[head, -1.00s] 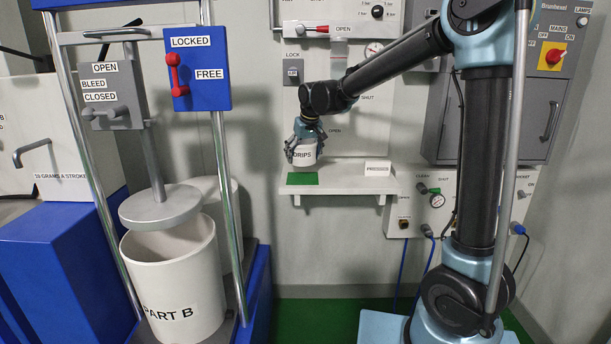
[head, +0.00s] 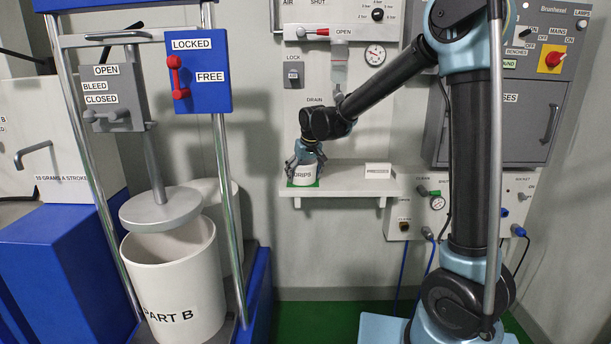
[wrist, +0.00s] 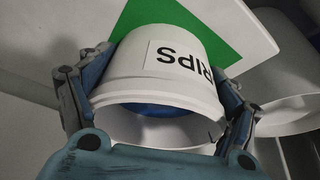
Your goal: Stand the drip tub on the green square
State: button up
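The drip tub (head: 304,173) is a small white tub with a DRIPS label. It looks upright at the left end of the white shelf, over the green square (head: 316,184). My gripper (head: 304,178) reaches down around the tub, with a finger on either side. In the wrist view the tub (wrist: 150,75) sits between the fingers, and the green square (wrist: 212,28) shows beyond its base.
Wall valves and a gauge (head: 375,55) are above. A large PART B drum (head: 175,285) stands at the left. The shelf between tub and sign is clear.

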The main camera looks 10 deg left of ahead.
jog(key=shift+o, duration=1.4)
jog(key=v, duration=1.2)
jog(key=s+d+m, duration=0.1)
jog(key=s+d, duration=0.1)
jog(key=d, duration=1.1)
jog(key=s+d+f+m+h, duration=0.1)
jog(key=s+d+f, duration=0.15)
jog(key=d, duration=0.45)
jog(key=s+d+f+m+h, duration=0.1)
jog(key=s+d, duration=0.3)
jog(key=d, duration=0.3)
jog(key=s+d+f+m, duration=0.2)
jog(key=s+d+f, duration=0.5)
jog(key=s+d, duration=0.1)
jog(key=s+d+f+m+g, duration=0.1)
jog(key=s+d+f+m, duration=0.1)
jog(key=s+d+f, duration=0.5)
jog(key=s+d, duration=0.1)
jog(key=s, duration=0.3)
jog(key=shift+f+h, duration=0.3)
jog(key=shift+f, duration=0.05)
